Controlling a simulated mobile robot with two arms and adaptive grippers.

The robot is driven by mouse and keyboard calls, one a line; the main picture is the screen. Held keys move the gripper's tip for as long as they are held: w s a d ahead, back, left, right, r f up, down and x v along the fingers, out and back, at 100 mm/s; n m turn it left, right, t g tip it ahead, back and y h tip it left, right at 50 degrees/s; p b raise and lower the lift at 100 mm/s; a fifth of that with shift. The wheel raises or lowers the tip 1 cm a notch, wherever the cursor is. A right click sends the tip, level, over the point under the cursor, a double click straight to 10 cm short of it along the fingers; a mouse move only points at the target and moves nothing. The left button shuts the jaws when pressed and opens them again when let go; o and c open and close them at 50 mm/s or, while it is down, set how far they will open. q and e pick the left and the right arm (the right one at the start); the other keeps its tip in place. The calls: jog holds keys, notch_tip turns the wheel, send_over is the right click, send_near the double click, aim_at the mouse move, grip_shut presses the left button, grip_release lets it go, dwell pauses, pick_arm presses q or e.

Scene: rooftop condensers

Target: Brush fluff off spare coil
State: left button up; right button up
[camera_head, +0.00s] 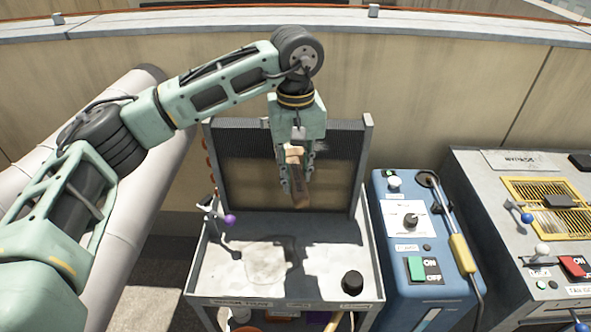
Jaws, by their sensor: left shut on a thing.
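The spare coil (336,170) is a dark finned panel in a grey frame. It stands upright at the back of a pale metal bench (230,275). A tan, dusty-looking patch covers much of its middle. My left gripper (298,172) points down in front of the coil and is shut on a brush (299,190) with a wooden-looking body. The brush is at the middle of the coil face; I cannot tell whether it touches the fins. My right gripper is not in view.
A black knob (352,282) and a purple-knobbed lever (229,220) sit on the bench. A blue machine (405,270) with a yellow-handled wand (461,252) stands close on the right, beside a grey control box (500,205). A wall is behind.

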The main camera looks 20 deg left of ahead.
pick_arm(q)
jog(key=shift+f+b, duration=0.9)
jog(key=shift+f, duration=0.5)
jog(key=shift+f+b, duration=0.45)
jog(key=shift+f, duration=0.2)
jog(key=shift+r+p, duration=0.35)
jog(key=shift+r, duration=0.1)
jog(key=shift+r+p, duration=1)
jog(key=shift+r, duration=0.75)
jog(key=shift+f+b, duration=0.95)
jog(key=shift+f, duration=0.4)
jog(key=shift+f+b, duration=0.55)
jog(key=shift+f, duration=0.3)
jog(key=shift+r+p, duration=1.35)
jog(key=shift+r, duration=0.85)
jog(key=shift+f+b, duration=0.85)
jog(key=shift+f, duration=0.35)
jog(key=shift+f+b, duration=0.7)
jog(key=shift+f, duration=0.3)
jog(key=shift+r+p, duration=1.15)
jog(key=shift+r, duration=0.6)
jog(key=shift+r+p, duration=0.3)
jog(key=shift+r, duration=0.15)
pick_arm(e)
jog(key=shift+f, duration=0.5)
